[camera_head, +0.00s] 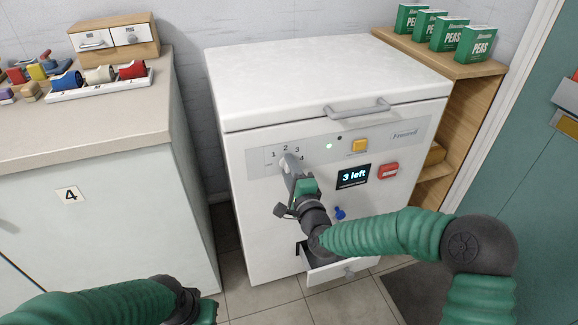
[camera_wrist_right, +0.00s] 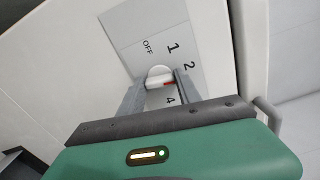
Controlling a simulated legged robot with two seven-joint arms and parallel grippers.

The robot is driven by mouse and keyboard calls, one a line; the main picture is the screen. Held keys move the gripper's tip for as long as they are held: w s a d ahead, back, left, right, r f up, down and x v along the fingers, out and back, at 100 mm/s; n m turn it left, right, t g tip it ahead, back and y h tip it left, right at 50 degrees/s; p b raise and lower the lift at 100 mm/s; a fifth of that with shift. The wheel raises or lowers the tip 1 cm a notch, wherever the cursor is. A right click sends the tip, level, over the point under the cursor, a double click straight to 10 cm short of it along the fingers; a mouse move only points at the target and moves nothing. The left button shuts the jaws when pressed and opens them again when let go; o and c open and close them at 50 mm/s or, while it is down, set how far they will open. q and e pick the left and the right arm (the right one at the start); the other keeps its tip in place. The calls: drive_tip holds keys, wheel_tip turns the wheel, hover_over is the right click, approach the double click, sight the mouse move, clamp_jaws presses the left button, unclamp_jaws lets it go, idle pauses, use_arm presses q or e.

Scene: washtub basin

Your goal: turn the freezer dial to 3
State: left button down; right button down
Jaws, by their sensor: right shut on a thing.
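The white chest freezer (camera_head: 240,165) stands with its lid closed. Its dial (camera_head: 287,163) is on the upper left of the front panel, mostly covered by my right gripper (camera_head: 288,165). In the right wrist view, the round white dial (camera_wrist_right: 158,74) sits between the two fingers of the right gripper (camera_wrist_right: 158,82), which is shut on it. The dial's red mark points toward the right-hand finger, between the printed 2 and 4. The 3 is hidden in that view. Part of my left gripper (camera_head: 205,311) shows at the bottom edge; its fingers are not clear.
The panel has a yellow button (camera_head: 359,146), a "3 left" display (camera_head: 353,176) and a red switch (camera_head: 388,171). A small drawer (camera_head: 340,271) is open below my right arm. A counter (camera_head: 80,125) stands left; a wooden shelf (camera_head: 470,68) with pea boxes stands right.

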drive_tip(key=shift+d+f+m+p, duration=0.15)
drive_tip(key=shift+m+p, duration=0.2)
drive_tip(key=shift+m, duration=0.8)
drive_tip(key=shift+a+f+m+p, duration=0.1)
drive_tip(key=shift+m+p, duration=0.2)
drive_tip(key=shift+m, duration=0.9)
drive_tip(key=shift+d+f+m+p, duration=0.15)
drive_tip(key=shift+m+p, duration=0.2)
drive_tip(key=shift+m, duration=0.8)
drive_tip(key=shift+a+f, duration=0.1)
drive_tip(key=c, duration=1.1)
unclamp_jaws()
drive_tip(key=shift+o, duration=1.3)
drive_tip(key=shift+r, duration=0.25)
drive_tip(key=shift+s, duration=0.1)
